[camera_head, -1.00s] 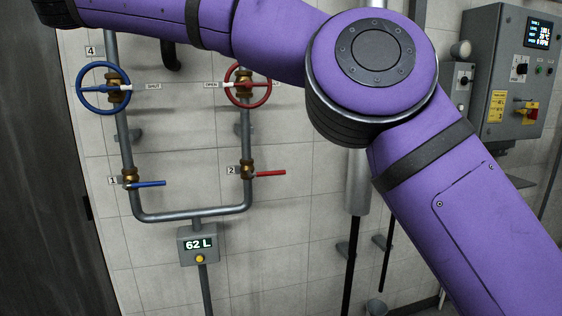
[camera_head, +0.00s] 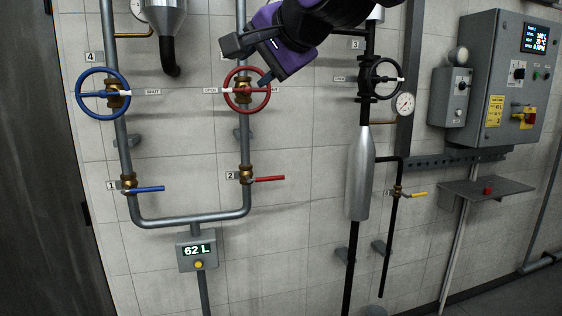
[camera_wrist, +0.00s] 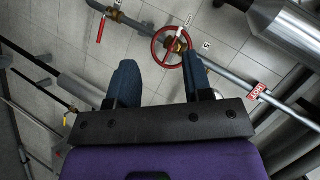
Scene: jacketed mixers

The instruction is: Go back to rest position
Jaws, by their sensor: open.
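My gripper (camera_head: 252,60) shows at the top centre of the head view, at the end of my purple arm, in front of the wall near the red handwheel (camera_head: 247,91). In the wrist view its two blue-grey fingers (camera_wrist: 158,84) are apart with nothing between them. The red handwheel (camera_wrist: 169,47) shows beyond the fingertips there, and I see no contact with it. My arm's upper links are mostly out of the head view.
On the wall are a blue handwheel (camera_head: 103,93), a black handwheel (camera_head: 382,78), a blue lever (camera_head: 150,189), a red lever (camera_head: 270,178) and a yellow lever (camera_head: 418,195). A display (camera_head: 197,250) reads 62 L. A control cabinet (camera_head: 503,80) and a small shelf (camera_head: 487,190) stick out at right.

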